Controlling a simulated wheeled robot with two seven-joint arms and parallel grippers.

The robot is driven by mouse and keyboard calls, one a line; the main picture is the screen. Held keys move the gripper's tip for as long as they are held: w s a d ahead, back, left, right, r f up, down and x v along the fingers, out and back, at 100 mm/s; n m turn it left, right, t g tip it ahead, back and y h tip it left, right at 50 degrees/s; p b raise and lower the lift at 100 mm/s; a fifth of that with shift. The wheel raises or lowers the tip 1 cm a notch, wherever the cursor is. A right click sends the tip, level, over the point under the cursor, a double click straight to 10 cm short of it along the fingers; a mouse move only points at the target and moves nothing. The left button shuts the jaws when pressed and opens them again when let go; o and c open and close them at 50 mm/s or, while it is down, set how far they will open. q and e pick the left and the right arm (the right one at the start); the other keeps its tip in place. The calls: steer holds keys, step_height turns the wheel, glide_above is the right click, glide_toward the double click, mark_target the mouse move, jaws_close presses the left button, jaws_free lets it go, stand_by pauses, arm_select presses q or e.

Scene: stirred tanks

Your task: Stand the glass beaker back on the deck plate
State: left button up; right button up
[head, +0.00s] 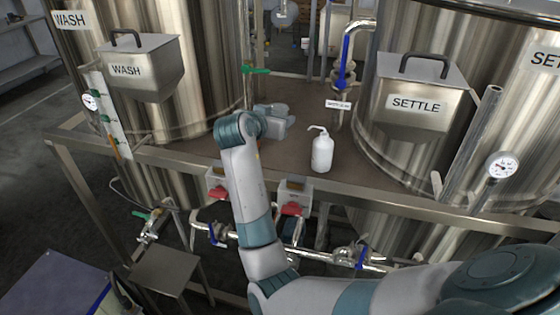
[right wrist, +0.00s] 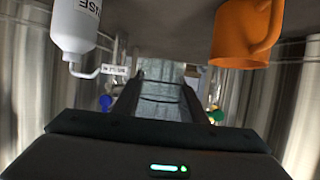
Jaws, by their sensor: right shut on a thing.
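My right gripper (head: 276,119) reaches over the brown deck plate (head: 285,162) between the two tanks. Its fingers are hidden in the head view by its own wrist. In the right wrist view, which is upside down, its two fingers (right wrist: 158,90) are shut on a clear, greyish glass beaker (right wrist: 160,78). The beaker does not show in the head view. I cannot tell whether its base touches the deck plate. My left gripper is not in view.
A white wash bottle (head: 321,152) stands on the deck right of my right gripper. An orange mug (right wrist: 240,35) shows on the deck in the right wrist view. The WASH tank (head: 200,75) and SETTLE tank (head: 385,140) flank the deck. Bare deck lies in front.

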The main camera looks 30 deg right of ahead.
steer(key=p, duration=0.2)
glide_above(279, 157)
step_height(279, 157, down, 5)
steer(key=shift+s+f, duration=0.1)
steer(key=shift+f, duration=0.55)
steer(key=shift+f, duration=0.1)
step_height(279, 157, down, 3)
steer(key=shift+r+p, duration=0.2)
steer(key=shift+p, duration=0.4)
steer(key=shift+f, duration=0.5)
